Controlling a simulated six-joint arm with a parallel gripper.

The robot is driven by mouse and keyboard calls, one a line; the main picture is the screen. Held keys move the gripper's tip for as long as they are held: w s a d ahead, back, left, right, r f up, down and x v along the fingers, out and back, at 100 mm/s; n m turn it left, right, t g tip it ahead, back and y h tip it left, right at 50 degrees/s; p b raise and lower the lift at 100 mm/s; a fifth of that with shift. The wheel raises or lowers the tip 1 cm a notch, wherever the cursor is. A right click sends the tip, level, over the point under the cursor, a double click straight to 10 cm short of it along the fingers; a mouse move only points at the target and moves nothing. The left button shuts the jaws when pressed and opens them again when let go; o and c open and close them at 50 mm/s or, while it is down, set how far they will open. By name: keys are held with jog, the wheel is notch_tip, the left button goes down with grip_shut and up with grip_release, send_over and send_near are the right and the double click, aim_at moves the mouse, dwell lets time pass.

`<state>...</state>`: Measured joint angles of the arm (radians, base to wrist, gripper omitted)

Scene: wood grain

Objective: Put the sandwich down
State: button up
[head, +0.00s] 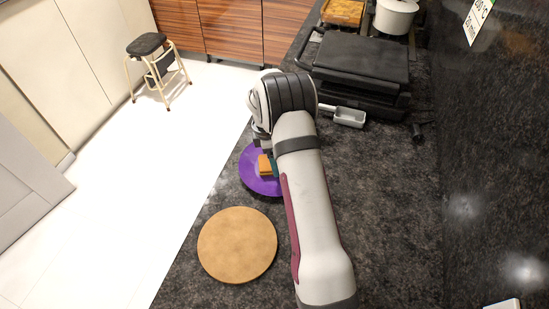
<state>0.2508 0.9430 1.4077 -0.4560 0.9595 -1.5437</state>
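The sandwich (265,165), a small orange-brown piece, shows at the purple round plate (251,180) on the dark countertop. My gripper (268,154) is over the plate at the sandwich, under my wrist. My arm hides the fingertips and part of the plate. I cannot tell whether the fingers hold the sandwich, or whether the sandwich rests on the plate or hangs just above it.
A round wooden board (237,244) lies in front of the plate. A black grill press (360,70), a small grey scoop (349,117), and a white pot (395,16) stand farther back. The counter's left edge is close to the plate. A stool (157,68) stands on the floor.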

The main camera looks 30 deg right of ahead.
aim_at(268, 162)
jog(key=o, duration=1.2)
jog(key=shift+o, duration=0.2)
jog(key=s+a+r+m, duration=0.2)
jog(key=a+r, duration=0.1)
jog(key=r, duration=0.6)
jog(key=s+a+r+m, duration=0.1)
jog(key=s+a+r, duration=0.1)
jog(key=r, duration=0.6)
jog(key=s+a+r+m+y, duration=0.1)
jog(key=s+a+r+m, duration=0.25)
jog(key=s, duration=0.25)
jog(key=s+a+r+m+y, duration=0.1)
jog(key=s+a+r+m, duration=0.1)
jog(key=s+a+m, duration=0.3)
jog(key=s+a+f+m, duration=0.1)
jog(key=s+m, duration=0.3)
jog(key=s, duration=0.4)
jog(key=s+a+f+m+y, duration=0.1)
jog(key=s+a+m, duration=0.2)
jog(key=s, duration=0.6)
jog(key=shift+s+a+m, duration=0.25)
jog(key=shift+a+m, duration=0.1)
jog(key=shift+a, duration=0.15)
